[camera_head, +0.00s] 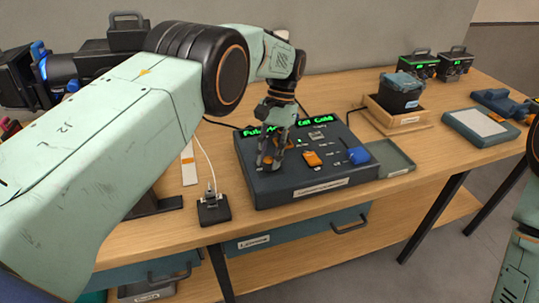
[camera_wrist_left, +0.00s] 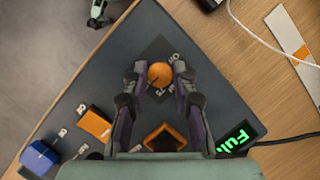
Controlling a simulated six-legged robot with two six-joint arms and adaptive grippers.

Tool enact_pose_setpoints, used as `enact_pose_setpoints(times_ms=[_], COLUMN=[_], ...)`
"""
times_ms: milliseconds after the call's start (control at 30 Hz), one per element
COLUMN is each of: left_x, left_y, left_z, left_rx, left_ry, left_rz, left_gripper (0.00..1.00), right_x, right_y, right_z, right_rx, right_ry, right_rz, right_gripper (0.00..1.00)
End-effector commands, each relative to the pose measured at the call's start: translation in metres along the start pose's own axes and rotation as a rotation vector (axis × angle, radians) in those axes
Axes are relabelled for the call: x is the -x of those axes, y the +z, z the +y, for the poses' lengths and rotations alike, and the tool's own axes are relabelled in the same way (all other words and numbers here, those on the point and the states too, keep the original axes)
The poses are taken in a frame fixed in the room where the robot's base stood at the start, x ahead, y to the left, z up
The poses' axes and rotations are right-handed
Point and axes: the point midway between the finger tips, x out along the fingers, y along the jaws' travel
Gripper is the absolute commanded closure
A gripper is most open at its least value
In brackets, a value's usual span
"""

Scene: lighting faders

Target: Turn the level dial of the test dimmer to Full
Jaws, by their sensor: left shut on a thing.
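The test dimmer is a dark sloped console (camera_head: 310,185) on the wooden bench. Its round orange dial (camera_wrist_left: 160,73) shows in the left wrist view, with a dark pointer line on it and printed marks around it that are partly covered. My left gripper (camera_head: 270,160) is down on the left part of the panel. In the left wrist view its two fingers (camera_wrist_left: 158,78) are closed on either side of the dial. A green display (camera_wrist_left: 237,140) there reads "Full", cut off at its edge. My right gripper is out of view; only part of the right arm shows.
A small black cabled device (camera_head: 213,210) stands left of the console. A grey tray (camera_head: 392,158) and a wooden box (camera_head: 397,115) stand to the right.

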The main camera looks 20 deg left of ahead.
Motion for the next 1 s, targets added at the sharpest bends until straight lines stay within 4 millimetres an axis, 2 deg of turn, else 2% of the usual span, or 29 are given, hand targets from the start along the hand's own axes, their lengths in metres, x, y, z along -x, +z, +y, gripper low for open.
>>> enact_pose_setpoints(times_ms=[600, 633, 867, 1000], left_x=[-0.0004, -0.0004, -0.0003, -0.0003], left_y=[0.0005, 0.0005, 0.0003, 0.0003], left_z=[0.0004, 0.0004, 0.0003, 0.0003], left_rx=[-0.036, -0.036, -0.035, -0.035], left_ry=[-0.015, -0.015, -0.015, -0.015], left_rz=[-0.002, -0.002, -0.001, -0.001], left_gripper=[1.00, 0.72, 0.52, 0.51], right_x=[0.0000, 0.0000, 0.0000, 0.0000], right_y=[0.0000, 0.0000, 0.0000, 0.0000], right_z=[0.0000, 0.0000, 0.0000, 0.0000], right_rx=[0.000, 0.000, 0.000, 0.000], right_ry=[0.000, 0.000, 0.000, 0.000], right_rz=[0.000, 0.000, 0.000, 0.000], right_gripper=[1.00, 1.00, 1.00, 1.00])
